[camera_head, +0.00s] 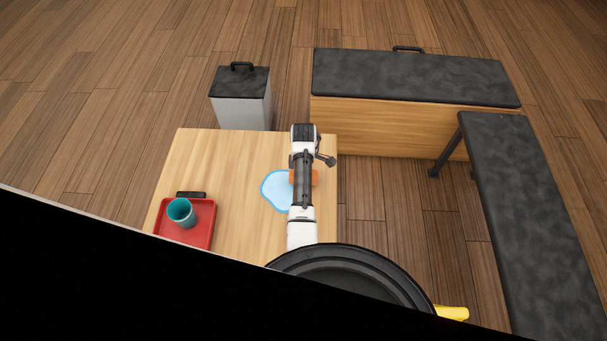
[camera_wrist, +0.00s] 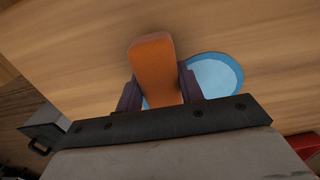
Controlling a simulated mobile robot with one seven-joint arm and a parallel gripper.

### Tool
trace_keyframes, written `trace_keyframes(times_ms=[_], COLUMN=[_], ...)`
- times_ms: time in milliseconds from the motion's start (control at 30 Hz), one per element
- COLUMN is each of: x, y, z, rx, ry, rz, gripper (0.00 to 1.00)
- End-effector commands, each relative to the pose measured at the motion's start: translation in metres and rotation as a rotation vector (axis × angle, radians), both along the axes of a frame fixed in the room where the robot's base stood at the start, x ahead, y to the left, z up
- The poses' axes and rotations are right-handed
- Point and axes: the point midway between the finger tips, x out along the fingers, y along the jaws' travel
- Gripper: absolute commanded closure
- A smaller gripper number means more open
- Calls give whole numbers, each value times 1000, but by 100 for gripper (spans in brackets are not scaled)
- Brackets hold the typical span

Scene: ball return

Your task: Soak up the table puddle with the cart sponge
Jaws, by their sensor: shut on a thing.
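The puddle (camera_head: 276,191) is a light blue patch on the wooden table (camera_head: 230,160), partly hidden by my arm in the head view. It also shows in the wrist view (camera_wrist: 217,76), behind and to the right of the sponge. The orange sponge (camera_wrist: 154,68) is between the two dark fingers of my gripper (camera_wrist: 158,92), which is shut on it. In the head view only bits of the sponge (camera_head: 314,177) show beside my arm, at the puddle's right edge. I cannot tell whether the sponge touches the table or the puddle.
A grey bin (camera_head: 242,112) with a black lid stands behind the table. A wooden chest (camera_head: 400,132) and a dark bench (camera_head: 530,210) stand to the right. The table's back left is clear.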

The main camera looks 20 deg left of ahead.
Motion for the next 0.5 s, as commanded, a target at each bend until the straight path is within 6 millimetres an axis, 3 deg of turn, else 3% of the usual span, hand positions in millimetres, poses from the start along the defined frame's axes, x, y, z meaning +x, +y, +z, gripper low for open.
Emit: trace_keyframes(times_ms=[500], x=[0], y=[0], z=[-9], rx=[0], ry=[-1], rz=[0], gripper=[84])
